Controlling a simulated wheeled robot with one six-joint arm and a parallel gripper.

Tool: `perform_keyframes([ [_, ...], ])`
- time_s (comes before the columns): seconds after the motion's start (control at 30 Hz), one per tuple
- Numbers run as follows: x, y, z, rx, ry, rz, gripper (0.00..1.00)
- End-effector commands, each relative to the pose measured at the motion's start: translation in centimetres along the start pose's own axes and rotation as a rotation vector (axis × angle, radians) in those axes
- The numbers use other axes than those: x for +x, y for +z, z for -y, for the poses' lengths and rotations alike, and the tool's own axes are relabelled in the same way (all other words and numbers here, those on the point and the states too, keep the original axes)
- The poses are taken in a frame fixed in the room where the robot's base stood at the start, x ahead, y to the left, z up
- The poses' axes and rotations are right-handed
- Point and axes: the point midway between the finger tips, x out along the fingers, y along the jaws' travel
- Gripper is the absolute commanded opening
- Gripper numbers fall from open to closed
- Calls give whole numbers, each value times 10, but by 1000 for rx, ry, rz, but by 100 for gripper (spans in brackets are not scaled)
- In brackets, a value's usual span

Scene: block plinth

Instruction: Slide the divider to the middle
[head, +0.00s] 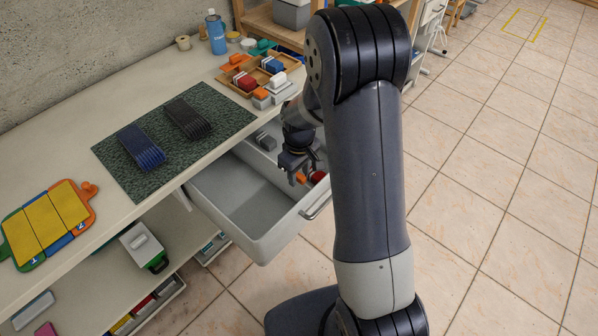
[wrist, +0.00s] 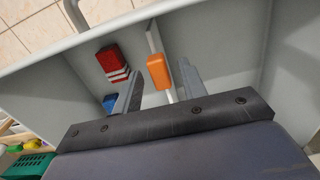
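The open drawer (head: 250,225) is pale grey, under the worktop. In the wrist view, a thin pale divider (wrist: 152,38) runs across the drawer with an orange grip (wrist: 158,72) on it. My gripper (wrist: 161,68) is open, with one finger on each side of the orange grip. A gap shows on the left side; the right finger is close, and contact cannot be told. In the head view my gripper (head: 300,172) is down at the drawer's right part, with the orange grip (head: 300,178) by its fingers. The divider is mostly hidden there.
Red blocks (wrist: 113,63) and a blue block (wrist: 109,103) lie left of the divider in the wrist view. The drawer's left part is empty. A green mat (head: 115,165) lies on the worktop.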

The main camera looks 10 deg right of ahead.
Motion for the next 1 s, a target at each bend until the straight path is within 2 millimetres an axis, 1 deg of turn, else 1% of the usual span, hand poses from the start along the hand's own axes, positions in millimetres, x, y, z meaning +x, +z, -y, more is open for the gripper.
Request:
perform_keyframes([
  [0.2,0,0,0,0,0,0,40],
  [0.33,-9,-1,0,0,1,-2,40],
  [0.47,-29,-1,0,0,3,-5,40],
  [0.7,-78,-1,0,0,3,-4,40],
  [0.83,-97,-1,0,0,2,-3,40],
  [1.0,-107,0,0,0,0,0,40],
])
